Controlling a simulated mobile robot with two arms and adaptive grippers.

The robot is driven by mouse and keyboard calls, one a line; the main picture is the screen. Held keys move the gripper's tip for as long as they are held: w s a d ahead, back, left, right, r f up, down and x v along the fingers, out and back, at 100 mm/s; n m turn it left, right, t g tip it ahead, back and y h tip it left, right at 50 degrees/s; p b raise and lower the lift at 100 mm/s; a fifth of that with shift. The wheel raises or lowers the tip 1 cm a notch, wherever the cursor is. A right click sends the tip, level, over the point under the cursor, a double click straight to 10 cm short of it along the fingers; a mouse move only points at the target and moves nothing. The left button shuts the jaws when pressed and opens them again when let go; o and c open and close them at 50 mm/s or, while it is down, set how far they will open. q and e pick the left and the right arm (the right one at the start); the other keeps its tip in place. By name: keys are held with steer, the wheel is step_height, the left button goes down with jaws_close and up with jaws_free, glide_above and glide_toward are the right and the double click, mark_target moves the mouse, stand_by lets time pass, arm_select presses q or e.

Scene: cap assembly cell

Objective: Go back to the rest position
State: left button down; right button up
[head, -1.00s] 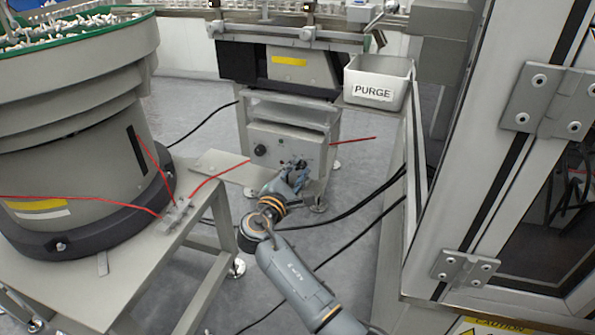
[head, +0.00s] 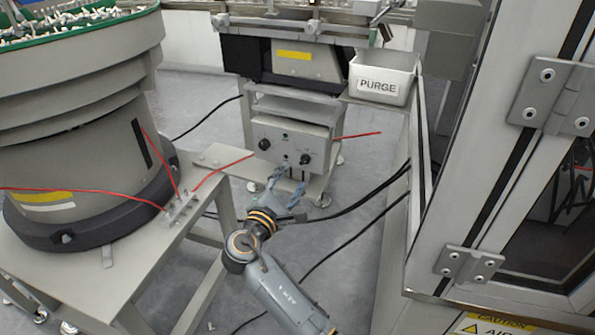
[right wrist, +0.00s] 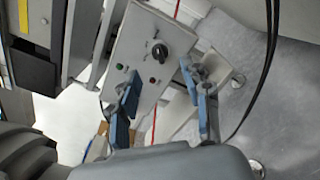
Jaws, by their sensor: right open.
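My right gripper (head: 290,187) is open and empty in the head view. It is in front of and a little below a grey control box (head: 263,131) with a dark knob, with a gap that I cannot measure. In the right wrist view its two blue fingers (right wrist: 160,95) are spread apart with nothing between them. The control box (right wrist: 137,50) shows beyond them, with its black knob and small red and green buttons. My left gripper is not in view.
A large bowl feeder (head: 90,120) stands on a metal table (head: 120,275) at left. Black cables cross the floor, and red cables run from the table. Grey floor (head: 345,255) lies open between.

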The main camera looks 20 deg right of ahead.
steer(key=shift+s+a, duration=0.35)
steer(key=shift+s, duration=0.05)
